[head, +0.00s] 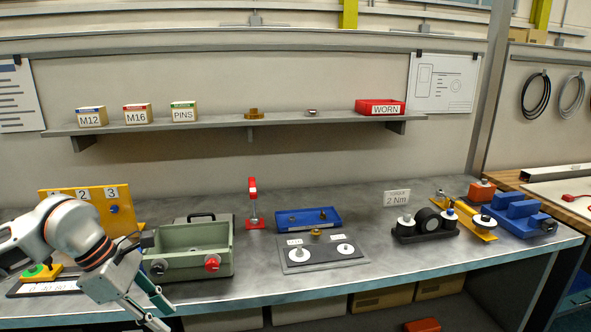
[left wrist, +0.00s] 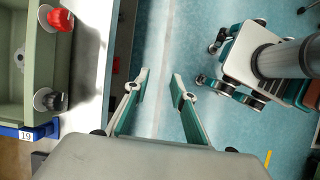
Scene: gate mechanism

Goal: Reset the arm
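No single part is plainly the arm to be reset. A grey-green open box (head: 190,248) with a handle stands on the bench, with a red knob (head: 212,263) and a dark knob (head: 159,266) on its front. In the left wrist view the red knob (left wrist: 60,19) and dark knob (left wrist: 47,99) are at the left. A red upright clamp-like piece (head: 253,200) stands behind the box to its right. My left gripper (head: 167,317) is open and empty, in front of the bench edge, below the box; its spread fingers show in the left wrist view (left wrist: 160,82). My right gripper is out of view.
A yellow numbered panel (head: 125,205) and a green button (head: 36,270) are at the left. A blue tray (head: 307,219), a grey plate with white dials (head: 322,262), a black roller fixture (head: 425,230) and a blue vise (head: 518,213) are rightward. Bare bench lies between.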

